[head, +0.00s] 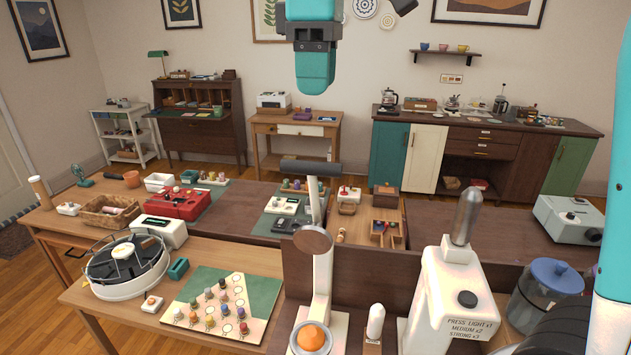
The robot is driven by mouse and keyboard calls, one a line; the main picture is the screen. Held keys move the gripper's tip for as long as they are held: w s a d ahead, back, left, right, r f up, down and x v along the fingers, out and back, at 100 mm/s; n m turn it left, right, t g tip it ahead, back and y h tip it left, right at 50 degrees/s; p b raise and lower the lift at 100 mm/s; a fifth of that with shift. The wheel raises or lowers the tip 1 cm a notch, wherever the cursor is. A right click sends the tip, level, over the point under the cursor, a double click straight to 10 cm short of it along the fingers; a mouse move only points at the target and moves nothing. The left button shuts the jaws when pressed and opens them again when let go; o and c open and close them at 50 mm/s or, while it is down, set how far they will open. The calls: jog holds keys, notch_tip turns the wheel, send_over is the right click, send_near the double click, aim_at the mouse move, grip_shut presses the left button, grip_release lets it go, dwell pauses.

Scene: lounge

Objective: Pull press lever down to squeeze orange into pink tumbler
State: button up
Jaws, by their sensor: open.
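The press stands at the bottom centre, with a white column (322,275) and a brown round press head (313,239). Its lever (310,168) has a dark bar handle and is raised, above the press head. An orange half (311,337) sits below the press head, with a gap between them. My gripper (315,82) hangs at the top centre, pointing down, open and empty. In the picture it is above the lever handle and apart from it. The pink tumbler cannot be made out; the foot of the press is cut off by the lower edge.
A white dispenser (452,300) with a tall grey top stands right of the press, beside a blue-lidded jug (548,290). A small white-topped knob (375,322) stands close by. Left are a green board with pegs (255,295) and a round black-and-white device (126,262).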

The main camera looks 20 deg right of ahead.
aim_at(316, 168)
notch_tip(316, 168, down, 14)
jog(key=b, duration=1.2)
jog(key=shift+s+a+r, duration=0.1)
jog(key=shift+s+r, duration=0.05)
jog(key=shift+r, duration=0.1)
jog(key=shift+r, duration=0.1)
grip_shut()
